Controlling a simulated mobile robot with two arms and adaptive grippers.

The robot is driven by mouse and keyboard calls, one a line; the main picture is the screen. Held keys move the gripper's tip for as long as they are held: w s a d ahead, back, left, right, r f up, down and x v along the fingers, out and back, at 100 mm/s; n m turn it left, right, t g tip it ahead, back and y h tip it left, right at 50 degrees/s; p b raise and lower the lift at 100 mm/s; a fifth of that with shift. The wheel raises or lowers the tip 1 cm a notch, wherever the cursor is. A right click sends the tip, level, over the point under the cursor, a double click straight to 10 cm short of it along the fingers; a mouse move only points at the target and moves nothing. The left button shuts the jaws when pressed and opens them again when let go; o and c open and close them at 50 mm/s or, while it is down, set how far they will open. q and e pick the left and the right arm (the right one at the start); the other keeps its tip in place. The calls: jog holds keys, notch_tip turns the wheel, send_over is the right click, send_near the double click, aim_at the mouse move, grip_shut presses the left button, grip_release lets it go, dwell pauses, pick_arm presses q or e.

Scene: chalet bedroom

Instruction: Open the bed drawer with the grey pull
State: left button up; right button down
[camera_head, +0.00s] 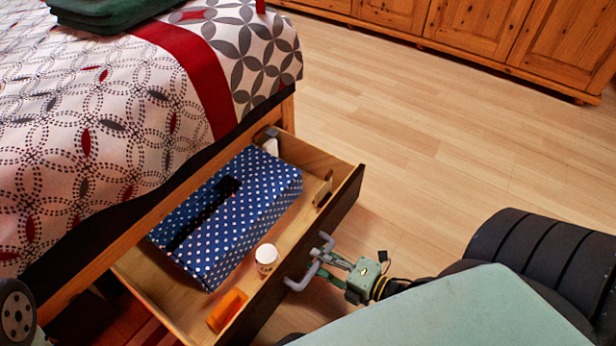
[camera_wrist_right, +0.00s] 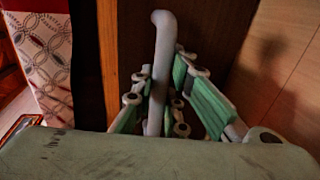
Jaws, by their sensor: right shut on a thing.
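The bed drawer (camera_head: 345,205) stands well out from under the bed, its inside showing in the head view. The grey pull (camera_head: 297,284) is on its dark front face. My right gripper (camera_head: 330,262) is at the pull, its fingers closed around the bar. In the right wrist view the grey pull (camera_wrist_right: 163,60) rises between the green finger pads of my right gripper (camera_wrist_right: 165,105). My left gripper does not show in the head view.
The drawer holds a blue polka-dot box (camera_head: 235,205), a white cup (camera_head: 266,258) and an orange thing (camera_head: 227,309). The bed (camera_head: 90,130) is at the left. Wooden cabinets (camera_head: 470,30) stand at the back. The floor (camera_head: 440,130) between is clear.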

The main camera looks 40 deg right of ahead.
jog(key=shift+f+v, duration=0.15)
jog(key=shift+v, duration=0.55)
jog(key=shift+f+v, duration=0.15)
jog(key=shift+v, duration=0.5)
jog(key=c, duration=1.7)
grip_release()
jog(key=shift+s, duration=0.1)
jog(key=v, duration=1.2)
